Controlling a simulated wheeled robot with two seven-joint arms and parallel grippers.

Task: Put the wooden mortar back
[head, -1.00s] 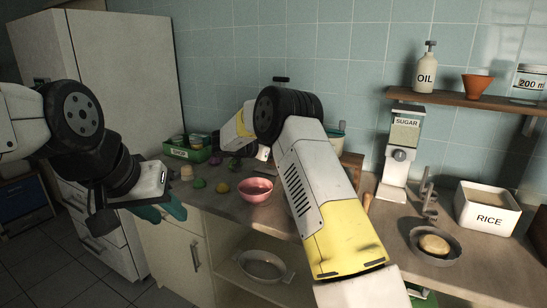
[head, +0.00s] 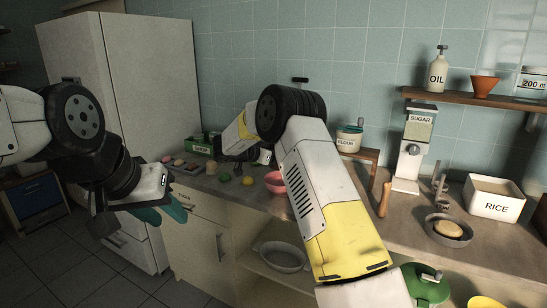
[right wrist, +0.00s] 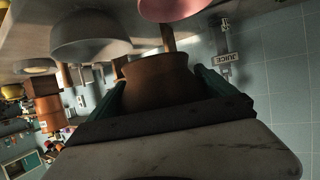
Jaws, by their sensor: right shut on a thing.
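The wooden mortar (right wrist: 158,80) is a brown, round-bodied vessel. In the right wrist view it sits between the two teal fingers of my right gripper (right wrist: 160,88), which is shut on it. My right forearm hides this gripper and the mortar in the head view. My left gripper (head: 161,211), with teal fingers spread apart, is empty in front of the lower cabinet and fridge.
The counter holds a pink bowl (head: 275,182), partly behind my right arm, small coloured items, a green box (head: 200,145), a grey bowl with a bun (head: 449,230), a rice box (head: 494,198) and a sugar dispenser (head: 412,150). An oil bottle (head: 437,73) stands on the shelf.

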